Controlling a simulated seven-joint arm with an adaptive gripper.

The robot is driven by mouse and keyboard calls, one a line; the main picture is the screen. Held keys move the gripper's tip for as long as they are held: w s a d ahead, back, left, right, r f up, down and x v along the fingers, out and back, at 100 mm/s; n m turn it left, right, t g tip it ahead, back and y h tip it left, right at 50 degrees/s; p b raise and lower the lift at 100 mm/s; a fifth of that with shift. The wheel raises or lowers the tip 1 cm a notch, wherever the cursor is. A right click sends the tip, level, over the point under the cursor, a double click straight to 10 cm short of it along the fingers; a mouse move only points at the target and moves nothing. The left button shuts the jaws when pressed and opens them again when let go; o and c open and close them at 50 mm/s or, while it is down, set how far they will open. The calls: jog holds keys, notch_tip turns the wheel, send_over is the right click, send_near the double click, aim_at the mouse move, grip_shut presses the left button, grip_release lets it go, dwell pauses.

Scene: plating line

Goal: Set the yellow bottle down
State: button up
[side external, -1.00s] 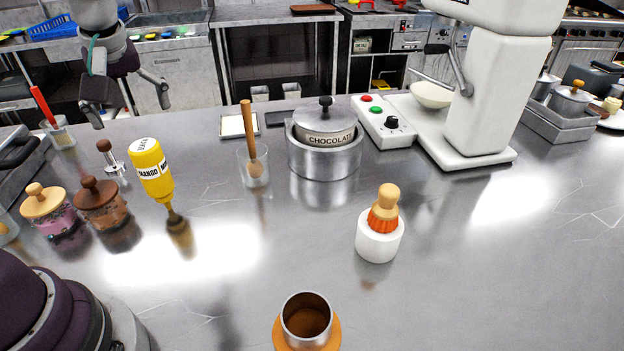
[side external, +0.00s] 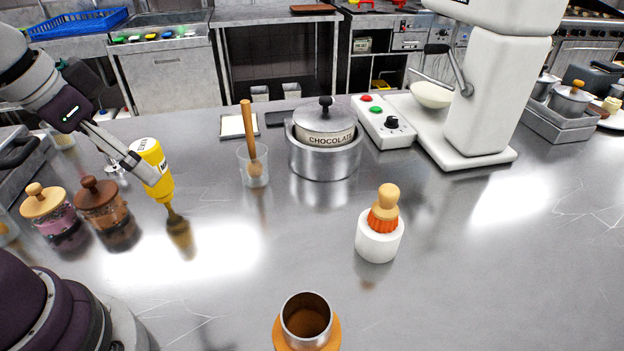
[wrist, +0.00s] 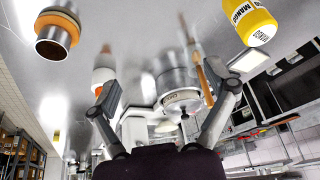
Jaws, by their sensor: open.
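The yellow bottle (side external: 160,186) with a mango label stands upside down on its brown nozzle on the steel counter, leaning slightly in the side view. Whether the nozzle fully touches the counter is hard to tell. My gripper (side external: 139,168) is beside it on the left, with one long grey finger crossing in front of the bottle's body. In the wrist view the bottle (wrist: 248,22) is at the upper right, outside the space between the two spread fingers of my gripper (wrist: 166,98). The fingers are open with nothing held between them.
Two lidded jars (side external: 104,212) stand left of the bottle. A glass with a wooden-handled brush (side external: 254,168) and a chocolate pot (side external: 325,160) are to the right. A white holder (side external: 378,242) and a metal cup (side external: 306,318) stand nearer. The counter between is clear.

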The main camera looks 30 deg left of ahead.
aim_at(149, 161)
notch_tip(149, 161, down, 11)
jog(key=w+a+m+g+y, duration=0.2)
jog(key=m+g+y, duration=0.4)
jog(key=m+y, duration=0.25)
jog(key=w+a+m+t+y, duration=0.2)
jog(key=a+m+y, duration=0.1)
jog(key=a+m, duration=0.1)
jog(key=w+a+m+t+y, duration=0.1)
jog(key=a+m+t+y, duration=0.1)
jog(key=a+m, duration=0.2)
jog(key=w+a+m+t+y, duration=0.2)
jog(key=a+m+t+y, duration=0.1)
jog(key=a+m, duration=0.1)
jog(key=shift+w+a+y, duration=0.1)
jog(key=shift+w+y, duration=0.25)
jog(key=c, duration=0.9)
